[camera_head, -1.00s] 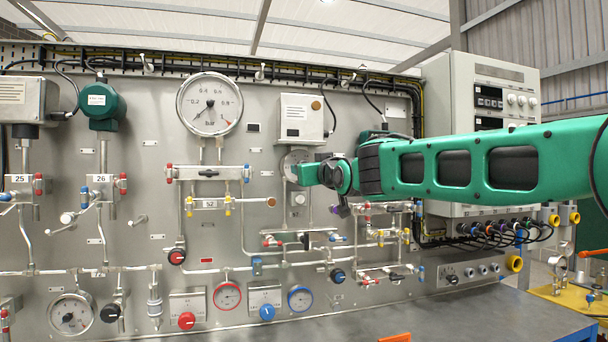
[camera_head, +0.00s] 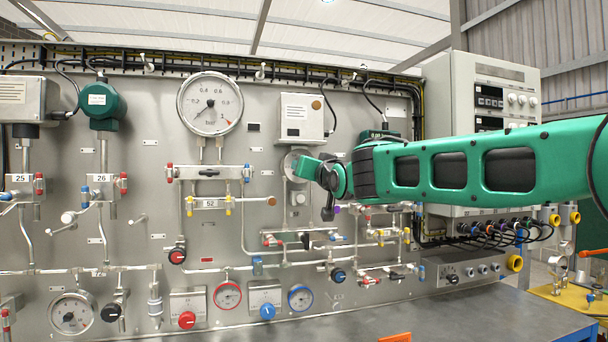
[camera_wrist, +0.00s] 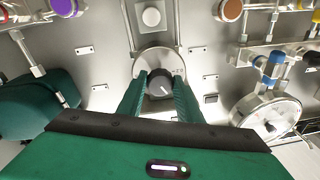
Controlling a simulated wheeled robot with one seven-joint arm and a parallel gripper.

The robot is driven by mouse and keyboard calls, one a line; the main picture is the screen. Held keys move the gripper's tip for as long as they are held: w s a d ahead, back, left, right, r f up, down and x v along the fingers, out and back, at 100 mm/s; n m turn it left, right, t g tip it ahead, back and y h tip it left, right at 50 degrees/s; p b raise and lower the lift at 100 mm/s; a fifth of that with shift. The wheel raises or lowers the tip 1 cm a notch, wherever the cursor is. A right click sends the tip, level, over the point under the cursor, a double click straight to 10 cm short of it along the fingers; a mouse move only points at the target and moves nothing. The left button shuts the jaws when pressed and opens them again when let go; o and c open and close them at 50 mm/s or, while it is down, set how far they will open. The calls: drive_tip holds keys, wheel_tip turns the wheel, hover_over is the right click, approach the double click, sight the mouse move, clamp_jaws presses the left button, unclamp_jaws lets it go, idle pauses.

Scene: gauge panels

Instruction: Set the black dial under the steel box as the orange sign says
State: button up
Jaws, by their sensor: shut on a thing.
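The steel box (camera_head: 302,120) is a pale box on the panel, right of the big gauge. Below it, a round steel plate (camera_head: 290,163) shows partly behind my gripper (camera_head: 306,168). In the wrist view the black dial (camera_wrist: 158,79) sits on this plate (camera_wrist: 149,62), between the two green fingers. My gripper (camera_wrist: 160,88) is shut on the dial. A short white mark on the dial points toward the lower right of the wrist view. In the head view the dial is hidden. An orange edge (camera_head: 395,338) shows at the bottom; no writing is readable on it.
Pipes and valves (camera_head: 300,238) crowd the panel below. A grey control cabinet (camera_head: 490,100) stands right. The grey bench top (camera_head: 470,312) is mostly clear.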

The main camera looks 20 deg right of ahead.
drive_tip(key=shift+f, duration=0.3)
drive_tip(key=o, duration=1)
drive_tip(key=shift+o, duration=0.2)
drive_tip(key=shift+r, duration=0.15)
drive_tip(key=s+f, duration=0.1)
drive_tip(key=s, duration=0.9)
drive_tip(key=shift+s+d, duration=0.25)
drive_tip(key=shift+s, duration=0.05)
